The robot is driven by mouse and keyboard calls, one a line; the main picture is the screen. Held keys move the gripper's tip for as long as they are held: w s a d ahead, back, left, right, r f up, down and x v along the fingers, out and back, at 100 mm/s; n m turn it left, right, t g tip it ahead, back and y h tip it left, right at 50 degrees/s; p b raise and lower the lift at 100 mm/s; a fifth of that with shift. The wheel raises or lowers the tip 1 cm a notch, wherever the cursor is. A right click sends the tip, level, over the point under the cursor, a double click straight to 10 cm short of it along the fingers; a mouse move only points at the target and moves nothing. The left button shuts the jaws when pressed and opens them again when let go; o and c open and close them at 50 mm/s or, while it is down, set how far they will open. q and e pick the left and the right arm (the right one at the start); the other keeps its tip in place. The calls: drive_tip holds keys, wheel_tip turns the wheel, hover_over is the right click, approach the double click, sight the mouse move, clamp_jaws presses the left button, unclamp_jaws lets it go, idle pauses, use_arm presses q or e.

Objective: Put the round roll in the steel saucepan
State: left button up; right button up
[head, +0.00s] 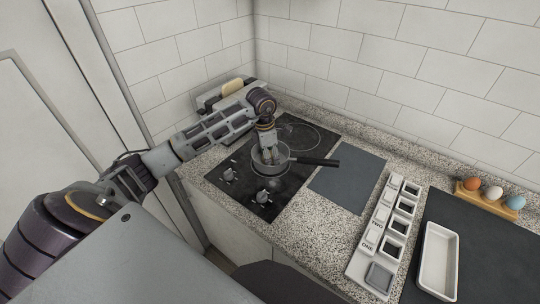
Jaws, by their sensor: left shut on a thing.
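The steel saucepan (285,152) stands on the black cooktop, its dark handle pointing right. My left gripper (268,155) points down into the saucepan's opening, with its fingertips at about rim level or just inside. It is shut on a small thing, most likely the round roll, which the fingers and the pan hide. I see no roll elsewhere on the counter. I cannot tell whether the held thing touches the pan's bottom. My right gripper is not in view.
The black cooktop (240,190) has knobs at its front left. A toaster (210,100) stands behind my left arm. To the right are a dark grey mat (345,182), a white labelled rack (371,235), a white tray (427,270) and an egg holder (510,211).

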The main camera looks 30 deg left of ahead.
use_arm(q)
drive_tip(key=shift+f, duration=0.1)
drive_tip(key=o, duration=0.6)
drive_tip(key=shift+s+a+r+b, duration=0.15)
drive_tip(key=shift+s+r, duration=0.05)
drive_tip(key=shift+r, duration=1.8)
drive_tip(key=shift+s+a+r+b, duration=0.1)
drive_tip(key=shift+s+a+r, duration=0.05)
drive_tip(key=shift+r, duration=1.9)
drive_tip(key=shift+s+a+r+b, duration=0.15)
drive_tip(key=shift+s+r, duration=0.05)
drive_tip(key=shift+r, duration=1.8)
